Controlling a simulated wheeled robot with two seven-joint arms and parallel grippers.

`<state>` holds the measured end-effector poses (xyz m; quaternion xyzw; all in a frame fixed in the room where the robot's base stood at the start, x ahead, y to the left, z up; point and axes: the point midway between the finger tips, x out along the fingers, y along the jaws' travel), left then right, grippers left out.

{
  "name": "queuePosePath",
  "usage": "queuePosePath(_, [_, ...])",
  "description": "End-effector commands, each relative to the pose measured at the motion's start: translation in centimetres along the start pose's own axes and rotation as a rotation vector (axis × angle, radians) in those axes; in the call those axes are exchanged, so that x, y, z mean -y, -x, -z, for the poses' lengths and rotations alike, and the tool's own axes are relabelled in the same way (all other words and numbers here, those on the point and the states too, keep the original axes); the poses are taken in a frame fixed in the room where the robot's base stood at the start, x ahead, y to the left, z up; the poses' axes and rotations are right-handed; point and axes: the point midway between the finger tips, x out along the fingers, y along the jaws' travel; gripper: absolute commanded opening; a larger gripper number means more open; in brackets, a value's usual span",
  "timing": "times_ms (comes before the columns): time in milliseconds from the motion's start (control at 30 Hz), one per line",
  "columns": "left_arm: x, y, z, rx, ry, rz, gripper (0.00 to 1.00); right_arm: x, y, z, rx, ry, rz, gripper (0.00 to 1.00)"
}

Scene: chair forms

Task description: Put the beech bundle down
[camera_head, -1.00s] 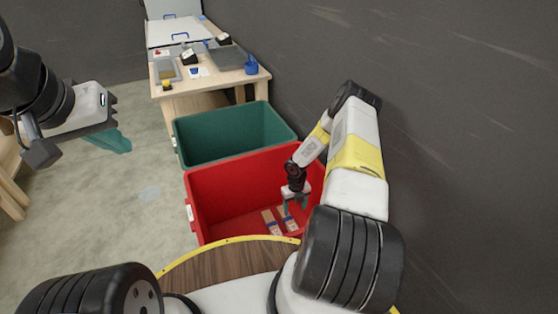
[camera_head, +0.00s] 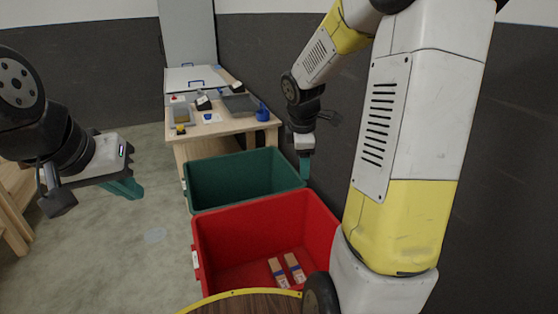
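Two light wooden bundles lie side by side on the floor of the red crate (camera_head: 222,234): a left one (camera_head: 278,272) and a right one (camera_head: 295,268). Each has a blue band and a pale label. I cannot tell which is the beech one. My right gripper (camera_head: 305,168) hangs above and behind them, clear of both, near the green crate's right end. Its green fingers point down and nothing shows in them; their gap is not visible. My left gripper (camera_head: 127,188) is over the floor at the left, its green fingers seen side-on with nothing visible in them.
A green crate (camera_head: 225,181) stands behind the red one. Beyond it is a wooden workbench (camera_head: 222,128) with trays and a blue container (camera_head: 262,112). A dark wall runs along the right. A wooden stand is at the far left. Floor between is clear.

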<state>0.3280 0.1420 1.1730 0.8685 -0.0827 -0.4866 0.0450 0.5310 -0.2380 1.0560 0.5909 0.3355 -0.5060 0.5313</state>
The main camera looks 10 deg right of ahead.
Motion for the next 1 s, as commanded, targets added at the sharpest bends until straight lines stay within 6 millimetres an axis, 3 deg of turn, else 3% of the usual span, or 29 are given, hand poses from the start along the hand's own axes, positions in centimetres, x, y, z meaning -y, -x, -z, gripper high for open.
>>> queuePosePath(33, [0.0,0.0,0.0,0.0,0.0,0.0,0.0,0.9,2.5,0.2,-0.017,-0.098,-0.024,0.63])
queuePosePath(200, [0.0,0.0,0.0,0.0,0.0,0.0,0.0,5.0,8.5,1.0,-0.103,-0.455,-0.057,0.63])
queuePosePath(500, [0.0,0.0,0.0,0.0,0.0,0.0,0.0,13.3,15.7,2.5,-0.327,-1.041,-0.012,0.63])
queuePosePath(700, [0.0,0.0,0.0,0.0,0.0,0.0,0.0,16.8,17.5,3.3,-0.434,-1.269,0.061,0.63])
queuePosePath(1000, [0.0,0.0,0.0,0.0,0.0,0.0,0.0,17.7,17.8,3.5,-0.459,-1.328,0.086,0.63])
